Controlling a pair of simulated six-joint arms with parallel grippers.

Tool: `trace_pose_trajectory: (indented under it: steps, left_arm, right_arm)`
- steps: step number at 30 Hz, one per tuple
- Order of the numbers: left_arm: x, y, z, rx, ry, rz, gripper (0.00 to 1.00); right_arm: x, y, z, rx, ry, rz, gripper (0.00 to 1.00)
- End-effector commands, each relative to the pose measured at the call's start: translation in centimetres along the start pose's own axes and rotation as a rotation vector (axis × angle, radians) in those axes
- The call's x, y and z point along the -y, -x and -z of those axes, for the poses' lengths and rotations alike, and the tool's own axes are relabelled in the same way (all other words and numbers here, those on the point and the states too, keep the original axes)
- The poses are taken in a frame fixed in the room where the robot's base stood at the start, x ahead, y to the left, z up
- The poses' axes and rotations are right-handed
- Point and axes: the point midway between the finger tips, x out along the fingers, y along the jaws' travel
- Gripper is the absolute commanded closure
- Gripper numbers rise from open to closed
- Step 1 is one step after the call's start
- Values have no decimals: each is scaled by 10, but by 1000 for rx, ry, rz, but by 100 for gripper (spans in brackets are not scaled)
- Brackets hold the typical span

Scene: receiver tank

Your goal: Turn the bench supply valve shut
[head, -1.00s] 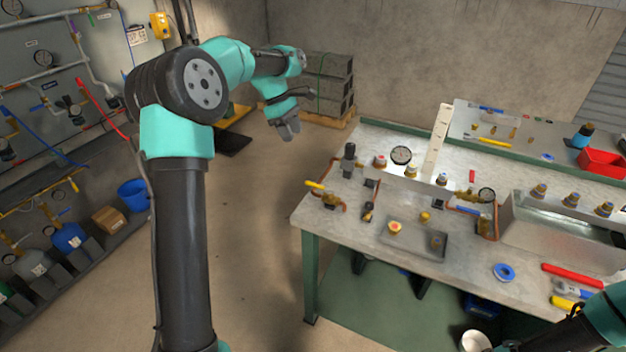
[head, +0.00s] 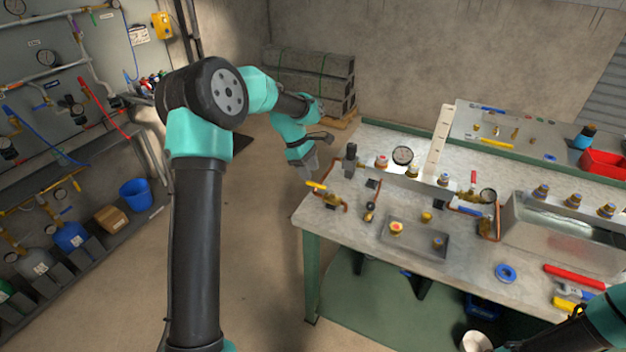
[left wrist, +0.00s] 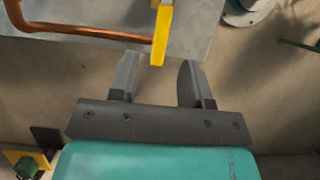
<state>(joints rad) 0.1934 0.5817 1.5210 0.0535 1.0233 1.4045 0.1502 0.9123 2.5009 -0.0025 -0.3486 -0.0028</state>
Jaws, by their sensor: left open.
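The bench supply valve has a yellow lever handle (head: 316,186) at the left end of the workbench. Its brass body (head: 332,200) joins a copper pipe. In the left wrist view the yellow handle (left wrist: 161,36) points toward my open jaws, its tip near the level of the fingertips and between them in the picture. My left gripper (head: 309,174) is open and empty, just above and left of the handle in the head view; it also shows in the left wrist view (left wrist: 157,75). I cannot tell the height gap. My right gripper is out of view; only part of that arm shows at lower right.
A red bin (head: 600,163) stands at the back right.

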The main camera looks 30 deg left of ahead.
Motion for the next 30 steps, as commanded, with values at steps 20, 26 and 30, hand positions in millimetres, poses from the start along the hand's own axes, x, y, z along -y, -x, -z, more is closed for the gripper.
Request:
trace_pose_trajectory:
  steps: [20, 26, 30]
  left_arm:
    - [0, -41, 0, 0, 0, 0, 58]
    - [0, -41, 0, 0, 0, 0, 77]
    - [0, -41, 0, 0, 0, 0, 91]
  right_arm:
    - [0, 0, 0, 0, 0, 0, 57]
    - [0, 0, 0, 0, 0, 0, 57]
    - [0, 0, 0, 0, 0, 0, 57]
